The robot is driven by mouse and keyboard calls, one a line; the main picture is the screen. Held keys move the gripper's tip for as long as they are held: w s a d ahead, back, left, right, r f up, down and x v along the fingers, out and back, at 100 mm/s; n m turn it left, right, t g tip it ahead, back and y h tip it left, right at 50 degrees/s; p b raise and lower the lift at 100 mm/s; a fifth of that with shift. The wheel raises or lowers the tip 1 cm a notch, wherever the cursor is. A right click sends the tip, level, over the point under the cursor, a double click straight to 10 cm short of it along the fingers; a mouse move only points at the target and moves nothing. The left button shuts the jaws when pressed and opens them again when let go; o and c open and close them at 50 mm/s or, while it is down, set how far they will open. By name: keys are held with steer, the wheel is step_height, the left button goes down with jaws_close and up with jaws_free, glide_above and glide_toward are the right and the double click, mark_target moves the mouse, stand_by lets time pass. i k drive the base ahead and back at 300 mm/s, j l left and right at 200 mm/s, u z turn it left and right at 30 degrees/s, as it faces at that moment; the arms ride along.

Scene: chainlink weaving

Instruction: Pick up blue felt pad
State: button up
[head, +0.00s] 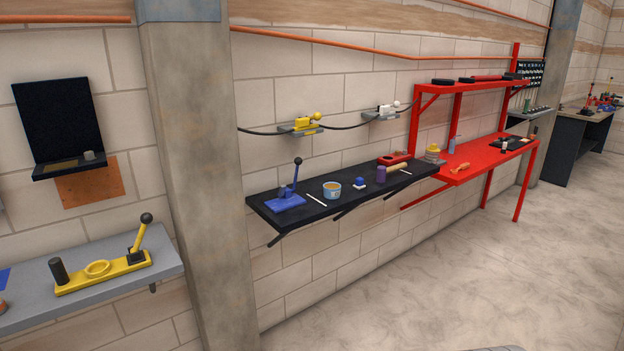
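A blue lever tool (288,201) stands at that shelf's left end. My gripper is not in view.
A yellow lever fixture (104,273) stands on the grey shelf. A concrete pillar (198,150) separates the grey and black shelves. A red bench (485,158) stands to the right, with a dark workbench (570,150) beyond. The floor (440,270) in front is clear.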

mark_target(359, 185)
steer(key=i, duration=1.7)
steer(key=i+z, duration=0.2)
steer(key=i, duration=0.3)
steer(key=i+j+z, duration=0.25)
steer(key=i, duration=0.25)
steer(key=i+j+z, duration=0.2)
steer(key=i, duration=0.3)
